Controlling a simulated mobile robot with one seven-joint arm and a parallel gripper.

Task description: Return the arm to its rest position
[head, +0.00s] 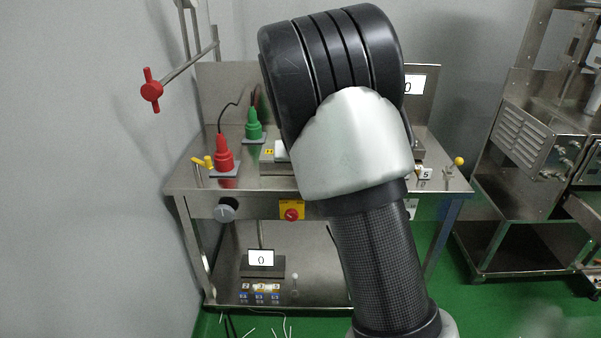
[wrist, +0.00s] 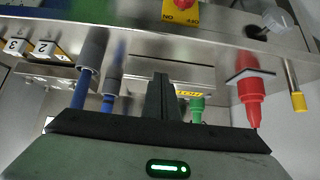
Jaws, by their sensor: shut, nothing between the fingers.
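My arm (head: 378,250) rises large in the middle of the head view, in front of the steel workbench (head: 240,205). My gripper is hidden in the head view. In the wrist view my gripper (wrist: 160,85) shows at the bottom middle, with its dark fingers together and nothing held between them. The wrist view shows the bench upside down. I cannot tell the gap between the fingers and the bench.
A red plug-like piece (head: 224,155) and a green one (head: 253,127) stand on the bench's left. A red-handled rod (head: 152,91) juts out above. Blue-tipped rods (wrist: 83,85) show near my fingers. A steel machine (head: 530,150) stands right; green floor lies between.

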